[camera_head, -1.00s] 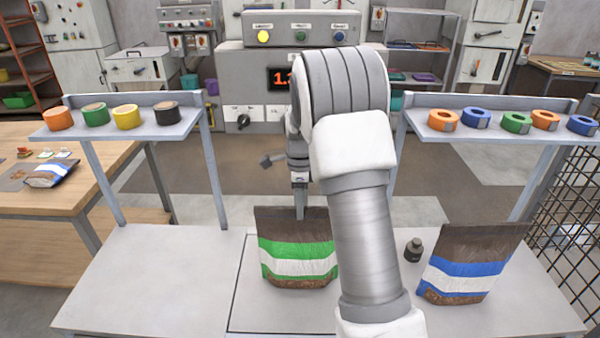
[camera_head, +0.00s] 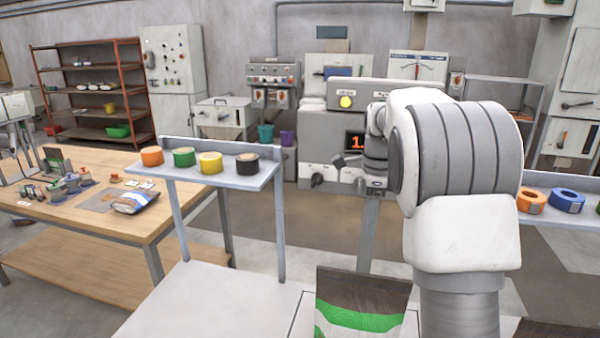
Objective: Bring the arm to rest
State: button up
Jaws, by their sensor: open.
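My arm rises at the right of the view, bent at a large grey and white joint, and its far end points away from me. My gripper (camera_head: 375,187) is at that far end, small and partly hidden behind the arm. It is open, with no object seen in it. It is above and behind the green-striped bag (camera_head: 362,300), apart from it. That bag stands upright on the pale bench (camera_head: 215,300), its lower part cut off by the frame.
A raised shelf (camera_head: 215,178) holds several tape rolls at left; another at right (camera_head: 590,183) is partly hidden by my arm. A grey machine (camera_head: 335,135) stands behind. A wooden table (camera_head: 60,230) with small items is at far left. The bench's left part is bare.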

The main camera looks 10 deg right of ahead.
jog(key=s+a+r+n+t, duration=0.1)
jog(key=s+a+r+n, duration=0.3)
jog(key=s, duration=0.3)
jog(key=s+a+r+n+t, duration=0.2)
jog(key=s+a+r+n, duration=0.1)
jog(key=s+n, duration=0.35)
jog(key=s+a+f+n+t, duration=0.1)
jog(key=s+a+n, duration=0.1)
jog(key=s+n, duration=0.4)
jog(key=s+a+f+n+t, duration=0.1)
jog(key=s+f+n, duration=0.1)
jog(key=s+n, duration=0.4)
jog(key=s, duration=0.3)
jog(key=shift+s+a+f, duration=0.25)
jog(key=shift+a+f, duration=0.05)
jog(key=shift+a, duration=0.1)
